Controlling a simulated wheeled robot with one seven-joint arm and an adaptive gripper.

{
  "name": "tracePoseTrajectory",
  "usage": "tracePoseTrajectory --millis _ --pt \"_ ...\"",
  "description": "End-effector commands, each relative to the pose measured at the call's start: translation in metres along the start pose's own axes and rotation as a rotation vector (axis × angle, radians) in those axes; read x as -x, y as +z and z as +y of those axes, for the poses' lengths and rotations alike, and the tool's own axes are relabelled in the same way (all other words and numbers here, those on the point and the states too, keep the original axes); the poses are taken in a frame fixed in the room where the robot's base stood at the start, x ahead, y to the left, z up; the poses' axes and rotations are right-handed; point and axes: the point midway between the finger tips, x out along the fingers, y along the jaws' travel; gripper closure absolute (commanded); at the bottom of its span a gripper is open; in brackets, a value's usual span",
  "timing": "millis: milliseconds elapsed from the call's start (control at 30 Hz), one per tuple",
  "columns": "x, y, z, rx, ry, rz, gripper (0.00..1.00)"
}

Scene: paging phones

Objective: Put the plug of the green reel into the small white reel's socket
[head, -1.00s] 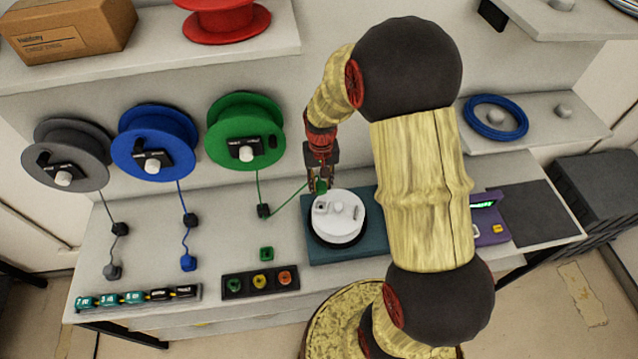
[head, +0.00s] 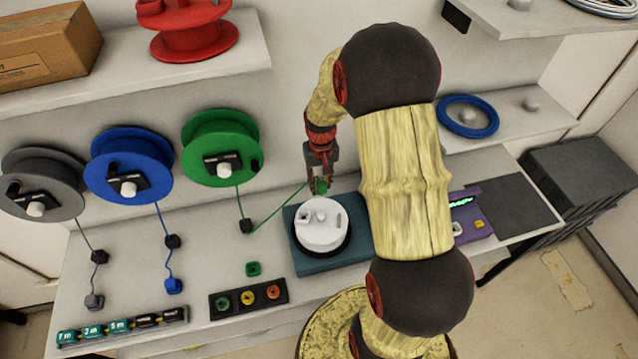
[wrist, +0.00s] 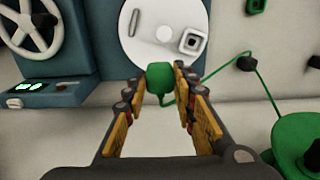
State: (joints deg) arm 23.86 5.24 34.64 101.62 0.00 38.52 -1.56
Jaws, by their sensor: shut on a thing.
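The green reel (head: 213,138) hangs on the back wall, right of the blue one. Its green cable (head: 278,208) runs through a black block (head: 246,226) to the green plug (wrist: 159,80). My gripper (head: 320,184) is shut on the green plug, which sits between its fingertips (wrist: 160,94) in the wrist view. The small white reel (head: 322,232) lies flat on a teal base (head: 300,262), just in front of the gripper. Its square socket (wrist: 192,41) shows in the wrist view, ahead and to the right of the plug. The plug appears apart from the socket.
Blue (head: 130,165) and grey (head: 42,182) reels hang at the left. A button panel (head: 247,298) and a row of labelled blocks (head: 122,326) lie along the front edge. A purple device (head: 470,222) stands right. A handwheel (wrist: 28,25) shows in the wrist view.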

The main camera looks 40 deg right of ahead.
Motion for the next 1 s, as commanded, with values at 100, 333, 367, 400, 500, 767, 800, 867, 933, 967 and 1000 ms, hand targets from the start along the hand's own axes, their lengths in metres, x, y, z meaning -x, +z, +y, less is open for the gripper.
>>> tracePoseTrajectory --millis 100,333,367,400,500,767,800,867,933,967,1000 --pt "0.0 0.001 -0.003 0.001 0.0 0.0 0.92" --pt "-0.001 0.005 -0.014 0.002 0.0 0.001 0.92" --pt "-0.001 0.005 -0.016 0.001 0.0 0.001 0.92" --pt "-0.001 0.006 -0.018 0.001 0.0 0.001 0.92" --pt "-0.002 0.008 -0.023 0.002 0.0 0.001 0.92" --pt "-0.004 0.013 -0.036 0.002 0.0 0.0 0.92" --pt "-0.004 0.014 -0.038 0.002 0.0 0.0 0.92" --pt "-0.004 0.016 -0.041 0.002 0.0 0.0 0.92" --pt "-0.005 0.017 -0.044 0.001 0.0 0.0 0.92" --pt "-0.005 0.018 -0.046 0.001 0.0 0.0 0.92" --pt "-0.005 0.018 -0.048 0.001 0.0 0.0 0.92"
